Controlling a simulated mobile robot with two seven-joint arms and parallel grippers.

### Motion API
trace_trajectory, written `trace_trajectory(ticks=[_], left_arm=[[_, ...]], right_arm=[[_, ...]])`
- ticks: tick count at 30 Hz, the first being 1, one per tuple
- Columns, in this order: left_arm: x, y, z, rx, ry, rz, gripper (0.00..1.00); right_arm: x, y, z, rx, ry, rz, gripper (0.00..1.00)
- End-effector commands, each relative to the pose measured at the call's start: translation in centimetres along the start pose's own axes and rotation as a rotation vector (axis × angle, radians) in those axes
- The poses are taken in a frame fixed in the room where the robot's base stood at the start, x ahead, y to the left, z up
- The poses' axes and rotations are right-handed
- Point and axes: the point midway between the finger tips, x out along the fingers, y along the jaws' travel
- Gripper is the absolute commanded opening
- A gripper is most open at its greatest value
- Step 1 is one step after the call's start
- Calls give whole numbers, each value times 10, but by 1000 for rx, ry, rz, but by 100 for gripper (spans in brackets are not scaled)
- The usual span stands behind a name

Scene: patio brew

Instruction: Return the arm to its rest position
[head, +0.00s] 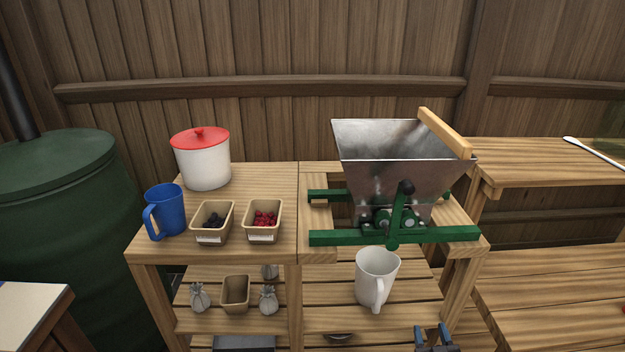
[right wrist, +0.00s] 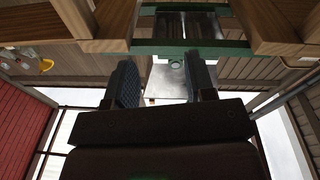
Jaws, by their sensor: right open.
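My right gripper (head: 433,336) shows at the bottom edge of the head view, right of centre. Its two fingertips are apart. In the right wrist view the gripper (right wrist: 163,80) is open with nothing between its fingers, and the underside of the wooden bench fills the area above. The gripper is in front of and below the bench top, to the right of the white mug (head: 372,278), and apart from it. My left gripper is in neither view.
A metal mill (head: 385,160) with a green frame stands on the bench. A blue mug (head: 165,214), a red-lidded pot (head: 204,165) and two berry boxes stand left of it. A lower slatted shelf (head: 325,295) holds small sacks and a box. A green barrel (head: 75,220) stands far left.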

Motion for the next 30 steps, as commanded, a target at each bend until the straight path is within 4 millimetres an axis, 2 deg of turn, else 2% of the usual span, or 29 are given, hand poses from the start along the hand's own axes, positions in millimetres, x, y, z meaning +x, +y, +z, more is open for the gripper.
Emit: trace_trajectory(ticks=[1, 10, 12, 20, 23, 30], left_arm=[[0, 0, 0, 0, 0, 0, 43], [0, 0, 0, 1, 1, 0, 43], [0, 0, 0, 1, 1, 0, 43], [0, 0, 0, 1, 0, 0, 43], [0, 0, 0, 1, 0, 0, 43], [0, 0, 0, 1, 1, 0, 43]], right_arm=[[3, 14, -1, -28, 5, -1, 50], [18, 88, -12, -169, 33, -8, 50], [-1, 77, -6, -157, 10, -50, 50], [-62, 56, 3, -144, -74, -203, 50], [-94, 48, 6, -145, -122, -270, 50], [-192, 34, 1, -171, -293, -430, 50]])
